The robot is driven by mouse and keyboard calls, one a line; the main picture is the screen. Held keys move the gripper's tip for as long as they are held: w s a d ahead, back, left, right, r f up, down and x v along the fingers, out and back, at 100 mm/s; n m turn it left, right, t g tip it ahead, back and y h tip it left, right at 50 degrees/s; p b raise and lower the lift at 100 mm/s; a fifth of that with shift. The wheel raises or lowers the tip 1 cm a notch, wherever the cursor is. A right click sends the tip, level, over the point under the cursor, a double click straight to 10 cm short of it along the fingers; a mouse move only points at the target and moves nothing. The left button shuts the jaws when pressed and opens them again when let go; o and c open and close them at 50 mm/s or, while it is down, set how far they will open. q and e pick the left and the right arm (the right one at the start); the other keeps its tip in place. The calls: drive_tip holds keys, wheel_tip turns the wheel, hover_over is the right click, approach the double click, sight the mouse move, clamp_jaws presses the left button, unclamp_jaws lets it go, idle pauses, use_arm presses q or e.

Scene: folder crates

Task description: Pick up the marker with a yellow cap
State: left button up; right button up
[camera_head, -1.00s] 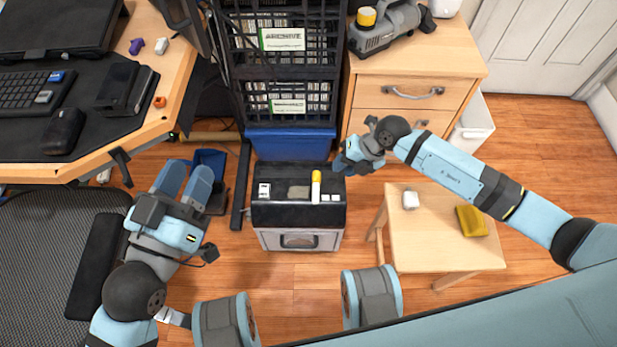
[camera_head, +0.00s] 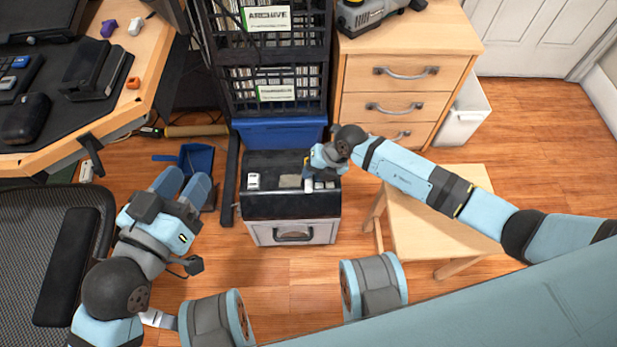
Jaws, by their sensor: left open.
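The marker stands on the black top of a low grey cabinet (camera_head: 292,204). Only a short white piece of the marker (camera_head: 308,186) shows; its yellow cap is hidden by my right gripper. My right gripper (camera_head: 309,173) is at the marker, reaching in from the right. Its fingers are too small and covered to tell whether they are open or shut on it. My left gripper (camera_head: 182,187) is open and empty, low at the left over the floor, well apart from the cabinet.
Small white items (camera_head: 253,181) and a grey pad (camera_head: 289,181) lie on the cabinet top. A blue bin (camera_head: 280,132) and black rack stand behind. A wooden drawer unit (camera_head: 405,75) is at the back right. My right arm crosses above a small wooden table (camera_head: 440,240).

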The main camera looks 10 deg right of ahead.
drive_tip(key=shift+a+f, duration=0.2)
drive_tip(key=shift+f, duration=0.15)
drive_tip(key=shift+a, duration=0.1)
clamp_jaws()
